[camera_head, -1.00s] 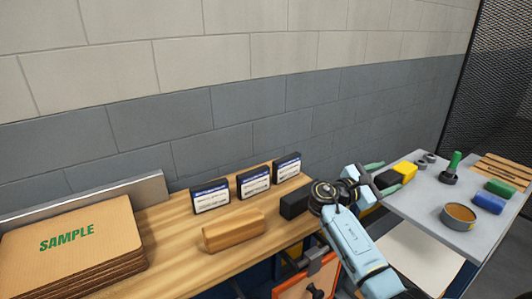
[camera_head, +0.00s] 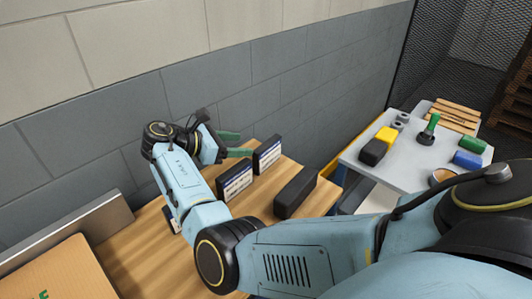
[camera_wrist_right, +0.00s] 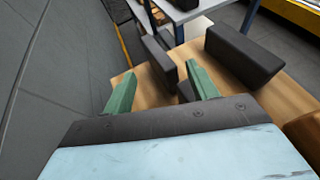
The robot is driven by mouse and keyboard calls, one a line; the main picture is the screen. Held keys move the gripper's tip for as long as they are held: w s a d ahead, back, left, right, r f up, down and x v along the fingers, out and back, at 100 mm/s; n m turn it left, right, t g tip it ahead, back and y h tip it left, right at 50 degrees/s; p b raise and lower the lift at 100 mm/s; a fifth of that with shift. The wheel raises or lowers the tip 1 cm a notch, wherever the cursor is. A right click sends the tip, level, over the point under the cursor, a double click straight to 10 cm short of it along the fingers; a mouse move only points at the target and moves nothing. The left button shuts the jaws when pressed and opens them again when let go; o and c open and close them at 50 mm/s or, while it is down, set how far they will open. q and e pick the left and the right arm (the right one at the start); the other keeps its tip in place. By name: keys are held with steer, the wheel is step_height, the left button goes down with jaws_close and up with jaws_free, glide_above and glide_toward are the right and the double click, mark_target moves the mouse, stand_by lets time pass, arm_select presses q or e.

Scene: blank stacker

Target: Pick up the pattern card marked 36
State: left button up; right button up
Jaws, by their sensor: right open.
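Dark pattern cards with white and blue labels stand upright on the wooden bench. The far card (camera_head: 267,154) and the middle card (camera_head: 234,181) show in the head view; a third is mostly hidden behind my right arm. Their numbers are too small to read, so I cannot tell which is 36. My right gripper (camera_head: 245,144) is open, its green fingers pointing right, beside the cards on the wall side. In the right wrist view the fingers (camera_wrist_right: 160,68) are apart, with a dark card (camera_wrist_right: 157,55) beyond and between the tips. My left gripper is not in view.
A black block (camera_head: 295,192) lies right of the cards on the bench (camera_head: 135,262). The grey side table (camera_head: 395,165) holds yellow, black, green and blue items. The block wall is close behind the cards. My arm covers the front of the bench.

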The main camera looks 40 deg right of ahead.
mark_target(266, 144)
steer(key=x, duration=0.8)
steer(key=shift+w+r, duration=0.1)
steer(key=shift+w, duration=0.1)
jaws_close()
